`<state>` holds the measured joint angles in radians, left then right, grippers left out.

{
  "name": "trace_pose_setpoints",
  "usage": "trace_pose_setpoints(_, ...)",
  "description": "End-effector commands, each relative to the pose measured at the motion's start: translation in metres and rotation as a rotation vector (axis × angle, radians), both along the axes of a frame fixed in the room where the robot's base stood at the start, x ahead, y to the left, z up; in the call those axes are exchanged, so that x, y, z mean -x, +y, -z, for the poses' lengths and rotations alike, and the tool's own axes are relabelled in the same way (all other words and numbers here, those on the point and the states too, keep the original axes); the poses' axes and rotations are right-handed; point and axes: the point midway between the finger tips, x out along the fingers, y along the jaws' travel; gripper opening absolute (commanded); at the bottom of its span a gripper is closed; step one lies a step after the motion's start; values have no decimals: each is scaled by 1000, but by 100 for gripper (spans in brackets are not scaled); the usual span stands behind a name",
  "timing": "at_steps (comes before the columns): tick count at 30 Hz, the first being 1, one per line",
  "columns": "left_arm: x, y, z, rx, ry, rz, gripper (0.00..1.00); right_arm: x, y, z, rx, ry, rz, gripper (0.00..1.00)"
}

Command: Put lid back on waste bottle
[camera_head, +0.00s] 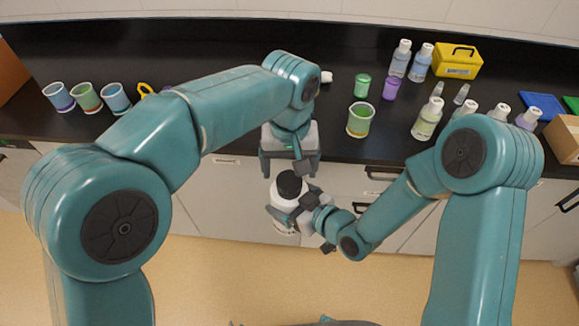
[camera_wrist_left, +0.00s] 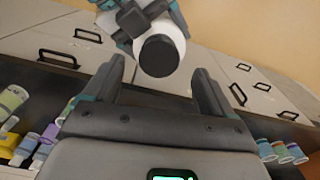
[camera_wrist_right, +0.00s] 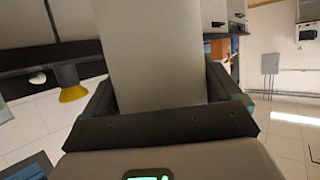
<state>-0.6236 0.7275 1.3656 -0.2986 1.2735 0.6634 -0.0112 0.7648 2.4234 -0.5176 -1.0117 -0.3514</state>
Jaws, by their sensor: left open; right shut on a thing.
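The white waste bottle (camera_head: 291,203) is held upright in front of the bench, over the floor. My right gripper (camera_head: 300,213) is shut around its body. The black lid (camera_head: 289,184) sits on the bottle's top; I cannot tell how tight it is. My left gripper (camera_head: 289,170) is open and empty, just beyond and above the lid. In the left wrist view the lid (camera_wrist_left: 159,55) shows beyond the open fingertips, roughly centred between them, with the white bottle (camera_wrist_left: 172,35) behind it. In the right wrist view the pale bottle body (camera_wrist_right: 150,60) fills the space between the fingers.
The black bench (camera_head: 220,50) is behind the grippers. On it stand several cups (camera_head: 84,97), a green cup (camera_head: 360,120), several bottles (camera_head: 428,118), a yellow box (camera_head: 458,60) and a small white object (camera_head: 326,77). Drawer fronts (camera_head: 236,190) lie close behind the bottle.

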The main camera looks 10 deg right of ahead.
Motion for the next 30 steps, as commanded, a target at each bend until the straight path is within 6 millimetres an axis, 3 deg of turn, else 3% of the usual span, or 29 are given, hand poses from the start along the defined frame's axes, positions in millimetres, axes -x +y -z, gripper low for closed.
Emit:
trace_pose_setpoints(1, 0, 0, 0, 0, 0, 0, 85, -1, 0, -1, -2, -4, 1, 6)
trace_pose_setpoints(2, 0, 0, 0, 0, 0, 0, 75, -1, 0, -1, -2, -4, 1, 6)
trace_pose_setpoints(8, 0, 1, 0, -2, 1, -142, 74, -1, 0, -1, -1, -3, 1, 6)
trace_pose_setpoints(11, 1, 2, 0, -9, 5, -354, 74, -1, 0, -1, -1, -3, 1, 6)
trace_pose_setpoints(24, -1, 4, -16, -28, -4, -1575, 74, -1, 0, -1, -1, -3, 1, 6)
trace_pose_setpoints(30, -3, 4, -25, -26, -10, -2020, 74, -1, 0, -1, -1, -3, 1, 6)
